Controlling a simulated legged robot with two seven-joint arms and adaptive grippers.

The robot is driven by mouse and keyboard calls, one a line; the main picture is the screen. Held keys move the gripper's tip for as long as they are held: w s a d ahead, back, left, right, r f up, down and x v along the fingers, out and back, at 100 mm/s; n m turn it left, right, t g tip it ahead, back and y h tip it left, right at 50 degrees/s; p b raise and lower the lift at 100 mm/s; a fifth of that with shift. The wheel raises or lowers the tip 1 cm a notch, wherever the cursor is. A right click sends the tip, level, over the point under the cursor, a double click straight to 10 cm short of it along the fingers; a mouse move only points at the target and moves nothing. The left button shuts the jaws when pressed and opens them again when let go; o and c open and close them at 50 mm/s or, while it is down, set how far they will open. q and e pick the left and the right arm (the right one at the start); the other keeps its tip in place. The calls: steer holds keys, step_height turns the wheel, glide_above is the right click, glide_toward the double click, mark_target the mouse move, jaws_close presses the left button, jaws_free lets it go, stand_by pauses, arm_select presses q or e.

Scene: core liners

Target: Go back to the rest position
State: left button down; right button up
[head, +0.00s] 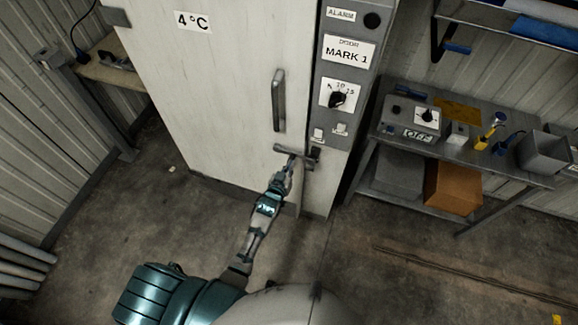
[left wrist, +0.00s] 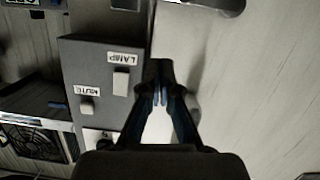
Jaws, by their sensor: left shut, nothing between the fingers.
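My left gripper (head: 291,160) is in front of the white cabinet door (head: 215,100), close to the horizontal lever handle (head: 288,149) at the door's right edge. In the left wrist view the left gripper (left wrist: 160,98) is shut with nothing between its fingers. I cannot tell whether its tips touch the lever. The door looks closed and carries a vertical bar handle (head: 278,100). My right gripper is not in view.
The grey control panel (head: 325,55) with a knob and switches stands right of the door. A workbench (head: 375,142) with tools and a grey bin (head: 543,156) is at the right, with an orange box (head: 452,188) below. The concrete floor (head: 390,280) in front is mostly clear.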

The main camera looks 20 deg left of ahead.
arm_select(q)
steer(key=s+f+m+g+b, duration=0.1)
steer(key=s+f+g, duration=0.1)
steer(key=s+f, duration=0.6)
steer(key=s+f+g, duration=0.3)
steer(key=s+f, duration=0.1)
steer(key=f, duration=0.8)
steer(key=s+f+m+g+b, duration=0.1)
steer(key=s+f+g, duration=0.1)
steer(key=s+f, duration=0.65)
steer(key=s+a+f+g, duration=0.2)
steer(key=s+f, duration=0.4)
steer(key=s, duration=0.5)
steer(key=s+a+f+g+b, duration=0.1)
steer(key=s+a+f+g, duration=0.1)
steer(key=s+f, duration=0.5)
steer(key=s+a+f+m+g+y, duration=0.1)
steer(key=s+f, duration=0.5)
steer(key=s, duration=0.9)
steer(key=shift+a+f+g, duration=0.2)
steer(key=shift+a+g, duration=0.25)
steer(key=shift+g, duration=0.75)
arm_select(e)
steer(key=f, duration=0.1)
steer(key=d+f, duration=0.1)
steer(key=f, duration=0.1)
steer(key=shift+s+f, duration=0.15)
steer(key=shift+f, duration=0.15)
